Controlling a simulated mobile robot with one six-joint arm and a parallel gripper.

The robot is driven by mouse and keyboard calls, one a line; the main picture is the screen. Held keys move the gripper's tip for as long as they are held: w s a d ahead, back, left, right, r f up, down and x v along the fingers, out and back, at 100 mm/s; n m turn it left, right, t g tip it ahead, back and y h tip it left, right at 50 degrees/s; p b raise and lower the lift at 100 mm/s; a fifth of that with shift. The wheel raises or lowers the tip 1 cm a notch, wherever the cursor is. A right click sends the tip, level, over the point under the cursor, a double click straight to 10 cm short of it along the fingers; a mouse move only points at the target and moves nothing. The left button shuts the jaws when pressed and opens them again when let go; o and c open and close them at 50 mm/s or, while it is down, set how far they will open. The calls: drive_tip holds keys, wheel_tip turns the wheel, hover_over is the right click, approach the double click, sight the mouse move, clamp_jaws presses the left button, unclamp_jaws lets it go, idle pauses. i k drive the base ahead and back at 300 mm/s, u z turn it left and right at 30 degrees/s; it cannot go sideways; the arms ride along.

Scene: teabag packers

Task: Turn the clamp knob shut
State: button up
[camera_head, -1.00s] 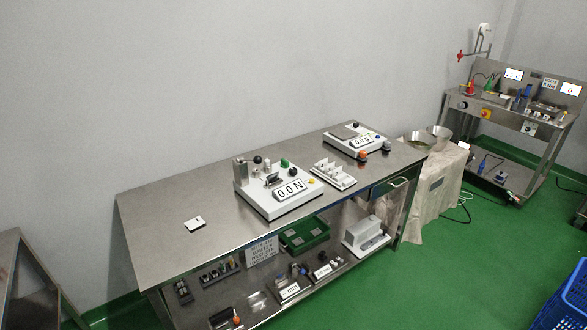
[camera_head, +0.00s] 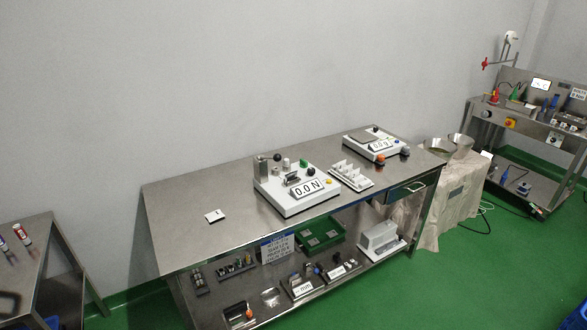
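The force tester (camera_head: 296,190) stands on the steel table, a white base with a display reading 0.0 N. It has a metal block (camera_head: 262,168) at its left, a black ball knob (camera_head: 278,157), a green knob (camera_head: 304,162) and a yellow button at its right. Which of these is the clamp knob I cannot tell at this size. My gripper is not in view.
The steel table (camera_head: 185,225) has free room at its left around a small white card (camera_head: 215,216). A white rack (camera_head: 350,175) and a scale (camera_head: 376,145) stand right of the tester. Another table (camera_head: 40,255) is at the left.

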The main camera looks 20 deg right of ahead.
sight(311, 171)
drive_tip(key=z, duration=0.75)
drive_tip(key=k, duration=0.15)
drive_tip(key=u, duration=2.55)
drive_tip(key=k, duration=0.5)
drive_tip(key=z, duration=0.6)
drive_tip(key=k, duration=0.85)
drive_tip(key=z, duration=0.7)
drive_tip(key=i, duration=0.6)
drive_tip(key=z, duration=0.5)
drive_tip(key=i, duration=0.8)
drive_tip(key=z, duration=0.15)
